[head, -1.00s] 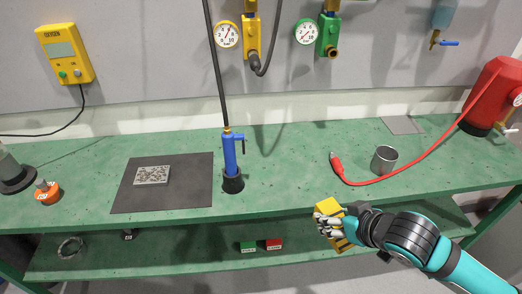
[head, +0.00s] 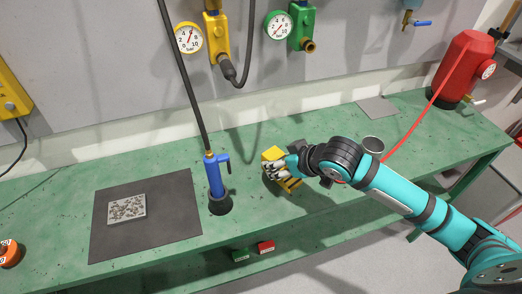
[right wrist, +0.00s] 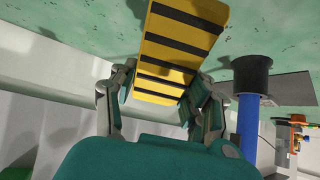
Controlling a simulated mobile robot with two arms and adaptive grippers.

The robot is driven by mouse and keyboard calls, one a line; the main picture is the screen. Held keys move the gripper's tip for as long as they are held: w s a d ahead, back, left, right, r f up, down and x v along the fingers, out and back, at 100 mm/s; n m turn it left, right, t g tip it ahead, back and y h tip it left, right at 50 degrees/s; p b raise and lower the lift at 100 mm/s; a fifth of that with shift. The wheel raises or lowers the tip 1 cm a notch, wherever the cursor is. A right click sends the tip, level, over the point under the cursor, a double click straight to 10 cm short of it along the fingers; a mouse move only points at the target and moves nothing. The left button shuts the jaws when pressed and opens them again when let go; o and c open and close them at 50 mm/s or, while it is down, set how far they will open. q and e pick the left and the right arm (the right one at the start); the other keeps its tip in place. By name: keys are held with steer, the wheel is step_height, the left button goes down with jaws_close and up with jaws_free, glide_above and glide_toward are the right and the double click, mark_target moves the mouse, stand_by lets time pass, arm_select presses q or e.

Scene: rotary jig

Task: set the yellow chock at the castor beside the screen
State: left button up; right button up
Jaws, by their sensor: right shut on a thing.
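The yellow chock (head: 273,155) is in my right gripper (head: 280,172), over the green bench, to the right of the blue torch. In the right wrist view the chock (right wrist: 178,45) shows black stripes, and the fingers of my right gripper (right wrist: 165,108) are closed on its two sides. I cannot tell whether the chock touches the bench. No castor and no screen can be made out in these views. My left gripper is not in view.
The blue torch (head: 215,176) stands in a black holder on the bench (head: 258,205). A dark mat (head: 175,215) with a grey plate (head: 127,208) lies left.

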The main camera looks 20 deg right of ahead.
steer(key=w, duration=0.2)
steer(key=w+a, duration=0.1)
steer(key=w, duration=0.1)
steer(key=w+p, duration=0.1)
steer(key=w, duration=0.2)
steer(key=shift+a+f, duration=0.2)
steer(key=shift+f, duration=0.05)
steer(key=shift+w+a+f, duration=0.1)
steer(key=shift+w+f, duration=0.3)
steer(key=shift+w, duration=0.45)
step_height(320, 180, down, 2)
steer(key=shift+f+p, duration=0.1)
steer(key=shift+p, duration=0.35)
steer(key=shift+f, duration=0.35)
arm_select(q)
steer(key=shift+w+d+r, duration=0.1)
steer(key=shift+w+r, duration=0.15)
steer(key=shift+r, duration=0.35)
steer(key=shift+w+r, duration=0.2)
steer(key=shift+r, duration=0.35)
arm_select(e)
steer(key=shift+f, duration=0.15)
steer(key=o, duration=1.3)
steer(key=shift+s+f, duration=0.1)
steer(key=shift+c, duration=0.2)
steer(key=shift+o, duration=0.6)
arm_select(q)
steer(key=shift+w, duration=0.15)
